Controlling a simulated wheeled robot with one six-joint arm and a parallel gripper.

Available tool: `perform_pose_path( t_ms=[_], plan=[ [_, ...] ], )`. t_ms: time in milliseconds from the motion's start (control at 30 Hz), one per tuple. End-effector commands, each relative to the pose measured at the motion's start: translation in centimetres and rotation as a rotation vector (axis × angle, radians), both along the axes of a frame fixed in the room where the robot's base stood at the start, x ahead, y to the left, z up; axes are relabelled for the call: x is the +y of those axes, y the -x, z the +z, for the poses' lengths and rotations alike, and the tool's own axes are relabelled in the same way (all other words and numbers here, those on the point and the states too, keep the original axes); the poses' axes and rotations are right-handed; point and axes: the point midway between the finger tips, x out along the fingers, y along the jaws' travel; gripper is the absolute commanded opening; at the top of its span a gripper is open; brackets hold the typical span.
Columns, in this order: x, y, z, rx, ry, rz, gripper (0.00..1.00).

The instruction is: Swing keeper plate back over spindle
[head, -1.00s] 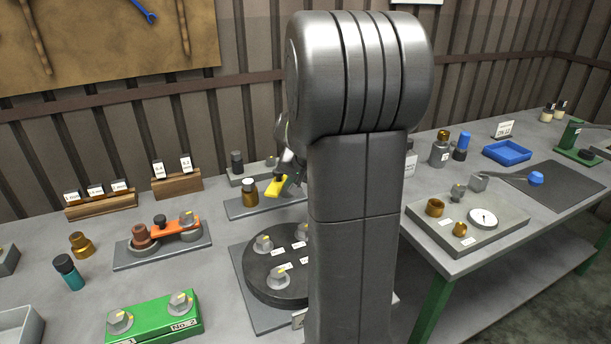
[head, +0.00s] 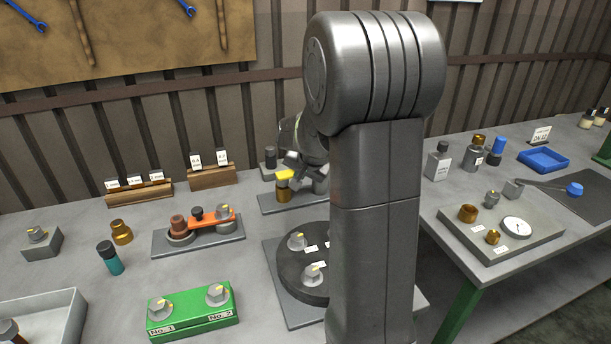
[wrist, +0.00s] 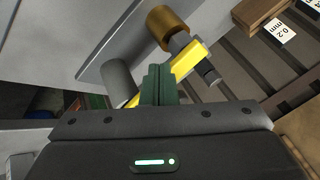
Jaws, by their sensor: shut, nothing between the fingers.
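The yellow keeper plate (head: 285,175) lies at the top of the brass-coloured piece on the spindle (head: 283,192), on a small grey base at the back of the bench. In the wrist view the yellow plate (wrist: 187,62) runs diagonally past the grey spindle end and the brass piece (wrist: 168,30). A grey cylinder (wrist: 117,75) stands to the left of the plate's near end. My gripper (wrist: 158,84) is shut and empty, with its fingers close to the plate; they hide part of it. In the head view my gripper (head: 304,172) is just right of the plate. Contact cannot be told.
A dark round turntable (head: 300,283) with grey knobs stands in front, partly behind my arm. A fixture with an orange bar (head: 215,218) is to the left, with a green block (head: 193,308) nearer. Wooden label racks (head: 211,175) stand at the back.

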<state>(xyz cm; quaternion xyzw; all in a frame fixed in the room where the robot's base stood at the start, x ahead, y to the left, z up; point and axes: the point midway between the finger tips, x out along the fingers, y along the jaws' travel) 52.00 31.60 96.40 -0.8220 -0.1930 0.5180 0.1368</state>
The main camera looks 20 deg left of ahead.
Motion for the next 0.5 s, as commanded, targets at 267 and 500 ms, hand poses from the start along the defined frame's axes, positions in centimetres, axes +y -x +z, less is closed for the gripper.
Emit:
perform_pose_path(
  t_ms=[267,500],
  plan=[
    [0.78,-0.27,-0.06,0.001,0.0,0.0,0.0],
    [0.94,-0.34,-0.04,0.0,0.0,-0.001,0.0]
  ],
)
